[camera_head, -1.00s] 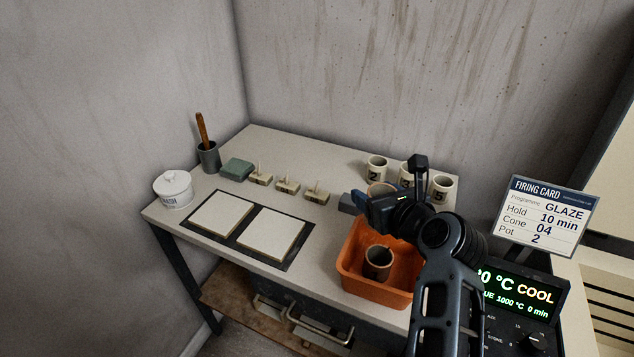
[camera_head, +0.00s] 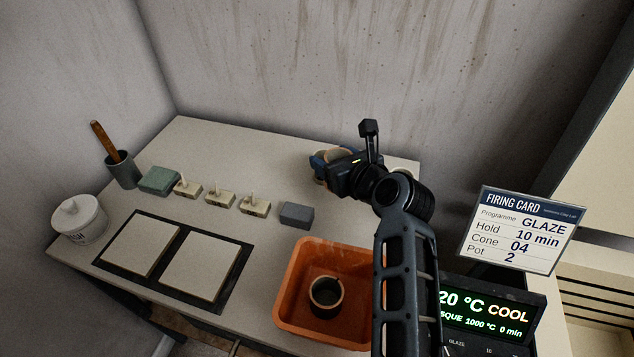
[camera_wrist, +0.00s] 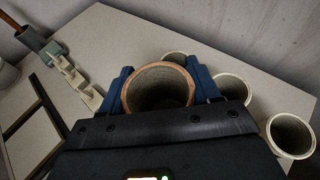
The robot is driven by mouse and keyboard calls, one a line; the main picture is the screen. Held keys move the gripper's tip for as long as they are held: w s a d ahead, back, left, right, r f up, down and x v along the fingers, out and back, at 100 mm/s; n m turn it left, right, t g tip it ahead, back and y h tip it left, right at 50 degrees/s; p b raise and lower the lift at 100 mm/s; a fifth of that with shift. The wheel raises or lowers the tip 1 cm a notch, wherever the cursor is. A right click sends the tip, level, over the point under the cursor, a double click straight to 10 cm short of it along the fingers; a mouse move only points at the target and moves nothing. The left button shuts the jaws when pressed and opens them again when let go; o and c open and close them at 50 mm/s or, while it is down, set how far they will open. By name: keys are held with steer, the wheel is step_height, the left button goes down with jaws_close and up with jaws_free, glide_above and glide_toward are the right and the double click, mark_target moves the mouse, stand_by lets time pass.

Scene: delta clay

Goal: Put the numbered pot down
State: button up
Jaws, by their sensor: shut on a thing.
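My gripper (camera_head: 326,166) is over the back right of the table, shut on a pot with a terracotta rim. In the wrist view the held pot (camera_wrist: 160,72) is between the two blue fingers of my gripper (camera_wrist: 160,90), its mouth facing up. Its number is not visible, and I cannot tell whether its base touches the table. Three pale-rimmed pots stand nearby in the wrist view: one behind it (camera_wrist: 175,57), one to its right (camera_wrist: 234,88) and one farther right (camera_wrist: 292,135). My arm mostly hides this group in the head view.
An orange crate (camera_head: 283,312) at the front holds a dark pot (camera_head: 325,306). A grey block (camera_head: 296,215), several stamp-like blocks (camera_head: 220,198) and two white slabs (camera_head: 140,245) lie to the left. The firing card (camera_head: 520,230) reads pot 2. The back middle of the table is clear.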

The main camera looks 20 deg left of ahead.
step_height(320, 180, down, 7)
steer(key=shift+f+b, duration=0.2)
steer(key=shift+b, duration=0.2)
steer(key=shift+f, duration=0.15)
steer(key=o, duration=0.8)
steer(key=shift+o, duration=0.2)
steer(key=shift+s+d+r, duration=0.15)
steer(key=shift+s+r, duration=0.05)
steer(key=p+v, duration=0.1)
steer(key=v, duration=1)
steer(key=shift+r, duration=0.2)
steer(key=shift+s+d, duration=0.15)
